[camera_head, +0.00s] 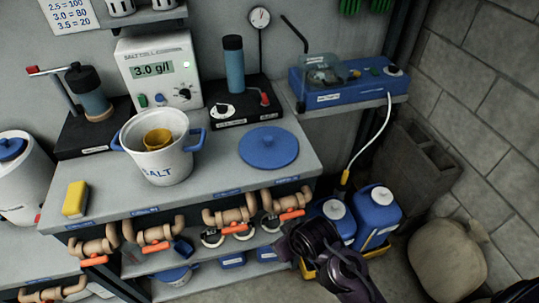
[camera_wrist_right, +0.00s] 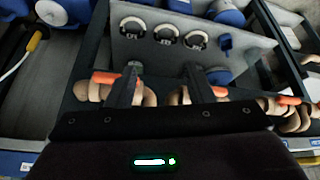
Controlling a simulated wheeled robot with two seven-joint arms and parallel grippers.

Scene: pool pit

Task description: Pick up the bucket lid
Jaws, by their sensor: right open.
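My right gripper (camera_head: 305,240) is in front of and below the counter edge, apart from the lid. In the right wrist view it (camera_wrist_right: 163,76) is open and empty, its two fingers spread over the pipe and valve area. The lid is not visible there. My left gripper is not in view.
Pipes with orange valve handles (camera_head: 292,215) run along the counter front. A yellow sponge (camera_head: 76,199), a salt cell tester (camera_head: 157,70) and a pump stand (camera_head: 243,100) sit on the counter. Bare counter surrounds the lid's front.

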